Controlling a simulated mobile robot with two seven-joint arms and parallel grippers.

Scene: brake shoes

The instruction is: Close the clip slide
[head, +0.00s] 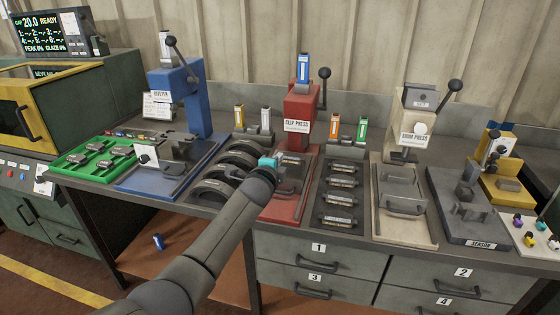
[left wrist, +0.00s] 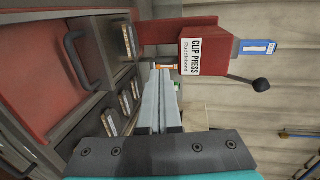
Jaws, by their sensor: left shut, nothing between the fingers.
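The red clip press (head: 299,105) stands at the middle back of the bench, with its label and a dark ball lever. It also shows in the left wrist view (left wrist: 197,52). The clip slide (head: 284,213) is the red plate running forward from the press. In the left wrist view the red slide (left wrist: 40,88) lies at the left with a dark bar handle. My left gripper (left wrist: 160,72) is shut and empty, its fingers pointing toward the press. In the head view my left gripper (head: 279,160) is over the slide area, and my wrist hides part of the slide.
A black rack (head: 325,222) of labelled parts lies right of the slide. Curved brake shoes (head: 214,191) lie left of it. The blue riveter (head: 186,90) and the cream press (head: 417,125) stand either side. Drawers (head: 320,261) are below.

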